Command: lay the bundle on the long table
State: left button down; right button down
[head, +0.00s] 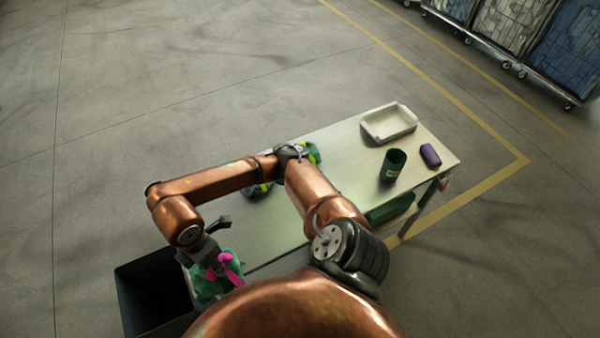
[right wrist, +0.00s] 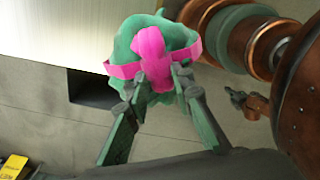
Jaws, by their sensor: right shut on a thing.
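The bundle is teal with crossed bright pink straps. In the right wrist view the bundle (right wrist: 182,37) sits between the fingertips of my right gripper (right wrist: 156,88), which is shut on it at the pink strap. In the head view the bundle (head: 205,288) hangs below my right gripper (head: 214,262), at the near left end of the long table (head: 345,160), beside a black bin. Whether it touches the table cannot be told. My left gripper (right wrist: 250,101) shows small in the right wrist view; its jaws are unclear.
A black bin (head: 150,285) stands at the table's left end. On the table are a white tray (head: 388,122), a dark green cup (head: 392,166), a purple case (head: 430,155) and a green-yellow item (head: 313,153) partly behind my arm. The near left tabletop looks bare.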

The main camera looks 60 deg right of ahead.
jog(key=shift+w+r+m, duration=0.1)
jog(key=shift+r+m, duration=0.05)
jog(key=shift+m, duration=0.25)
jog(key=shift+w+d, duration=0.2)
jog(key=w+d+f+p, duration=0.2)
jog(key=w+d+f, duration=0.6)
jog(key=f, duration=0.5)
jog(key=d, duration=0.2)
jog(key=shift+d, duration=0.4)
jog(key=shift+f, duration=0.2)
jog(key=c, duration=1.7)
grip_release()
